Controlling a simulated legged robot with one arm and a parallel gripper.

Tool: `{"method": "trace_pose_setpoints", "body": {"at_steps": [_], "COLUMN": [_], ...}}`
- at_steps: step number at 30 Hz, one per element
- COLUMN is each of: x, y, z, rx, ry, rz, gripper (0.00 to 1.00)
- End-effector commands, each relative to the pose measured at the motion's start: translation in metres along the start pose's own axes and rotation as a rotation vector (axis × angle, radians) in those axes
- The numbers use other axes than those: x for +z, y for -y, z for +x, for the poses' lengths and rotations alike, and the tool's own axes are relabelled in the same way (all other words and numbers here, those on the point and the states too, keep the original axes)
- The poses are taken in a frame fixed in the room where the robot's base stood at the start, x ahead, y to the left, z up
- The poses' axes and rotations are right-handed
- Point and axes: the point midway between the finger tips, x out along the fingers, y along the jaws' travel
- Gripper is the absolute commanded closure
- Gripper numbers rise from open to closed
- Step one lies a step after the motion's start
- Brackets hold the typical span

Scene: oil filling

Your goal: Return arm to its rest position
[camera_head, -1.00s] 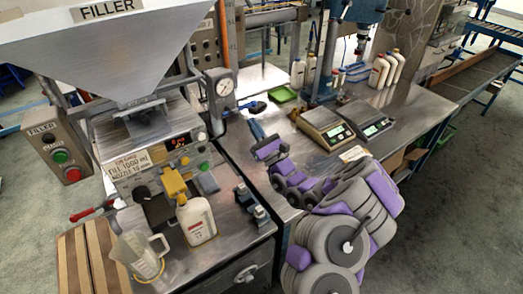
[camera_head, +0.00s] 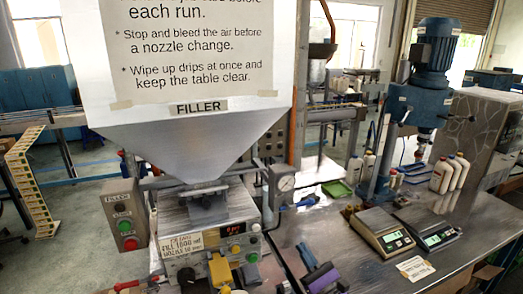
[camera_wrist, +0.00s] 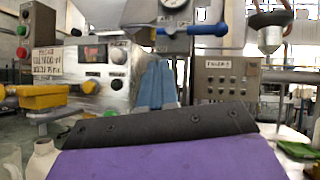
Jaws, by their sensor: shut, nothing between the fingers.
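My gripper (camera_head: 306,256) shows at the bottom edge of the head view, right of the filler, over the metal table. Its blue fingers (camera_wrist: 157,85) show in the wrist view beyond my purple and dark wrist housing. The fingers are together and hold nothing. Most of my arm is below the head view's edge. The filler (camera_head: 205,225), with its grey hopper and red display, stands left of the gripper. A white bottle (camera_wrist: 42,160) shows in part at the lower left of the wrist view.
Two scales (camera_head: 386,233) (camera_head: 427,229) sit on the metal table (camera_head: 345,270) to the right of my gripper. White bottles (camera_head: 448,172) and a blue drill-like machine (camera_head: 425,80) stand behind them. A pressure gauge (camera_head: 284,183) is close behind the gripper.

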Motion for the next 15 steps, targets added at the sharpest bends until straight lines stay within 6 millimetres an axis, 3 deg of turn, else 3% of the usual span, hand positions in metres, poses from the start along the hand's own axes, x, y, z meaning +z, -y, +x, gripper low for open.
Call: {"method": "trace_pose_setpoints", "body": {"at_steps": [3, 6, 11, 15], "x": [0.049, 0.088, 0.144, 0.186], "y": [-0.05, -0.096, -0.168, -0.224], "z": [0.038, 0.055, 0.058, 0.039], "rx": [0.199, 0.382, 0.677, 0.937], "ry": [0.101, 0.17, 0.252, 0.302], "rz": [0.015, 0.018, 0.004, -0.031], "gripper": [1.0, 1.0, 1.0, 1.0]}}
